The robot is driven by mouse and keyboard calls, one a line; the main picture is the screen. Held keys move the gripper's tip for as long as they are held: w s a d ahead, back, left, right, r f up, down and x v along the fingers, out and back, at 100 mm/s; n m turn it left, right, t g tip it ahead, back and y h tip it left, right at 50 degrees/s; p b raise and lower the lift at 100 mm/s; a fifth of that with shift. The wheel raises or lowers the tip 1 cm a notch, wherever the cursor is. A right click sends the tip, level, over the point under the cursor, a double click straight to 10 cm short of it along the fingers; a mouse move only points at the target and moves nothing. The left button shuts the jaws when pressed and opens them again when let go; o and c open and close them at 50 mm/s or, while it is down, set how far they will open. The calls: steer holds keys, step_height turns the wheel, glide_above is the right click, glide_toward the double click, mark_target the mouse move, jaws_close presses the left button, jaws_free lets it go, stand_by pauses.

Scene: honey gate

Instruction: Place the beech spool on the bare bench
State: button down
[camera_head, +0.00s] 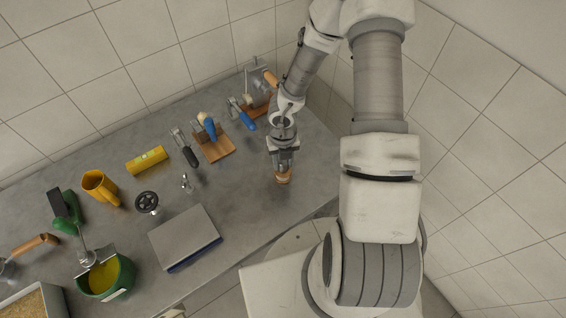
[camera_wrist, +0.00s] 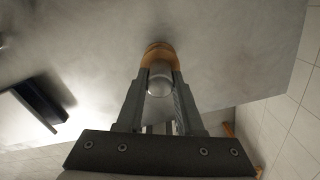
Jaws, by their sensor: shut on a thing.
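The beech spool (camera_head: 283,177) is a small tan wooden piece at the tip of my gripper (camera_head: 283,166). In the wrist view the spool (camera_wrist: 158,51) sits between the two fingertips, and my gripper (camera_wrist: 160,75) is shut on it. A rounded metallic part shows between the fingers. The spool is over a clear part of the grey bench (camera_head: 256,195), towards its right end. The bench also fills the upper part of the wrist view (camera_wrist: 90,45). I cannot tell whether the spool touches the bench.
Left of my gripper are a flat grey scale (camera_head: 185,236), a black handwheel (camera_head: 147,201) and a small metal piece (camera_head: 187,184). A green pot (camera_head: 107,278) stands front left.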

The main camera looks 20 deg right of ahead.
steer(key=c, duration=1)
jaws_free()
steer(key=shift+f, duration=0.15)
steer(key=o, duration=0.5)
steer(key=shift+c, duration=0.2)
step_height(320, 180, up, 12)
steer(key=p, duration=0.4)
steer(key=shift+r, duration=0.25)
